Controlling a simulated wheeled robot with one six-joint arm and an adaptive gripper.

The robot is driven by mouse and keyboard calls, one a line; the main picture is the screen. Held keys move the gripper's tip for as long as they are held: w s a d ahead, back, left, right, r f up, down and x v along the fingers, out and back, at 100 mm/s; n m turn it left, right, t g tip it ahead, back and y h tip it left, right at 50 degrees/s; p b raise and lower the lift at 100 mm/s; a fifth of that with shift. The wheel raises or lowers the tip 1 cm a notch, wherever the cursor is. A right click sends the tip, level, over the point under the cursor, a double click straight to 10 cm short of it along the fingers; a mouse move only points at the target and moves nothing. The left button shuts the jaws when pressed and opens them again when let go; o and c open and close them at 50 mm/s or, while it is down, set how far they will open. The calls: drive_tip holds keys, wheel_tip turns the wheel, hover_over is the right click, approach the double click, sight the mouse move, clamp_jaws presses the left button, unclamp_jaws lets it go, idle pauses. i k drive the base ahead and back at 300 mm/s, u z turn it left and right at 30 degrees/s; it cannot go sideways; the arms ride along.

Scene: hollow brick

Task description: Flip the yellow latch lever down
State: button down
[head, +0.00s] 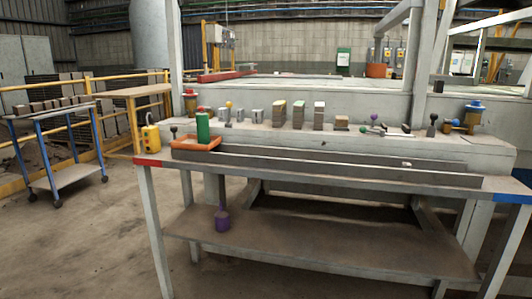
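A small yellow ball knob (229,104) stands above a grey bracket on the ledge behind the workbench, left of centre in the head view. It looks like the yellow latch lever's end, and it points up. The lever's arm and pivot are too small to make out. My gripper is not in view.
A green cylinder (203,126) stands in an orange tray (196,145) just in front and left of the knob. Several small grey blocks (298,115) line the ledge to the right. A purple-knobbed device (374,118) sits further right. The bench (330,172) has long grey bars. Floor in front is clear at left.

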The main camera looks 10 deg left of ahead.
sight(228, 104)
drive_tip(key=u, duration=2.05)
drive_tip(key=i, duration=4.7)
drive_tip(key=z, duration=4.15)
